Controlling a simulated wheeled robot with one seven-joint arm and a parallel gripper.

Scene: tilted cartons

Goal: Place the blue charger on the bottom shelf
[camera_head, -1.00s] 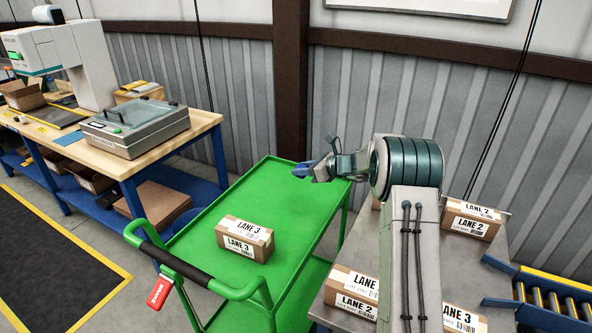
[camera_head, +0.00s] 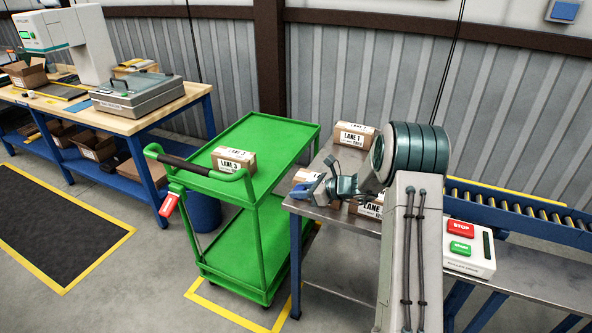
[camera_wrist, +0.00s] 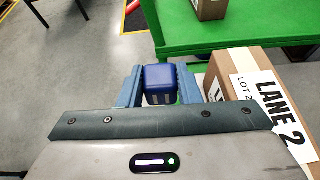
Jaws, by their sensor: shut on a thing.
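My gripper (camera_head: 306,189) is above the left front corner of the steel table in the head view. In the wrist view my gripper (camera_wrist: 159,86) is shut on a small dark blue charger (camera_wrist: 159,76), one finger on each side. The green cart's bottom shelf (camera_head: 236,263) is bare where it shows, low and left of my gripper. The cart's top shelf (camera_head: 270,139) is above it. The steel table has a lower shelf (camera_head: 340,263) too, partly hidden by my arm.
A LANE 3 carton (camera_head: 234,160) sits on the cart's top shelf. Several cartons stand on the steel table, including LANE 1 (camera_head: 355,136); a LANE 2 carton (camera_wrist: 262,100) is close right of my gripper. A stop-button box (camera_head: 468,248) and roller conveyor (camera_head: 510,204) are right.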

